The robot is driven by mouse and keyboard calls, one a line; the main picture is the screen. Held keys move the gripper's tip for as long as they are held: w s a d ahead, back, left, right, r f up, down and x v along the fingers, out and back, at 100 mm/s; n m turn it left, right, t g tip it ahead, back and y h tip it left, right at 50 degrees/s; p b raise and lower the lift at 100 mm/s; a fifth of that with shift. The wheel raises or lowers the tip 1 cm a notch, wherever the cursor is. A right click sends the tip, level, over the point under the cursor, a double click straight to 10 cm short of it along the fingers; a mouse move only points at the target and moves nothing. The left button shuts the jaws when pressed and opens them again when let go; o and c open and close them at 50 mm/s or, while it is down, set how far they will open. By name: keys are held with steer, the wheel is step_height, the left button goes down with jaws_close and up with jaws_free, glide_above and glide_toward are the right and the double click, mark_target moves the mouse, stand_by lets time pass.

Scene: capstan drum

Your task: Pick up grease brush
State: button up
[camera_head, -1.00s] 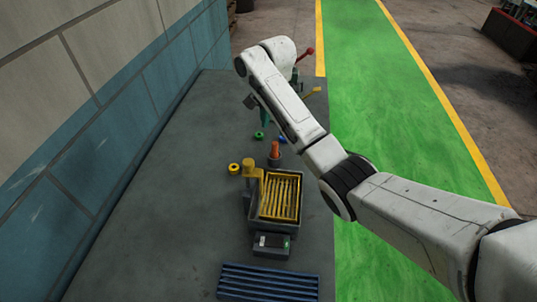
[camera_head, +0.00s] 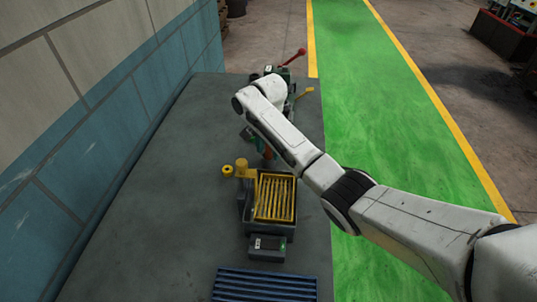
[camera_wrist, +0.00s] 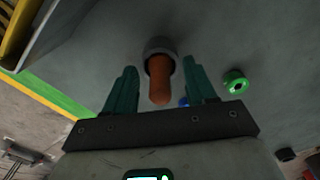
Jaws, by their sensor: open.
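The grease brush seems to be the item with the orange handle (camera_wrist: 159,82), which stands in a small grey cup (camera_wrist: 160,46) in the wrist view. In the head view only a bit of orange (camera_head: 268,153) shows past my arm. My gripper (camera_wrist: 160,68) is open, with its teal fingers on either side of the orange handle. The handle lies between the fingers in the picture, with gaps to both. I cannot tell how deep the fingers reach along it. The bristle end is hidden in the cup.
A grey bin with a yellow slatted insert (camera_head: 275,198) stands near the cup, with a small display box (camera_head: 267,248) in front. A yellow ring (camera_head: 227,170), a green ring (camera_wrist: 236,82) and a blue piece (camera_wrist: 184,101) lie nearby. A wall bounds the left.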

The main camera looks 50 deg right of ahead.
jaws_close()
stand_by(0.4)
steer(key=shift+r, duration=0.15)
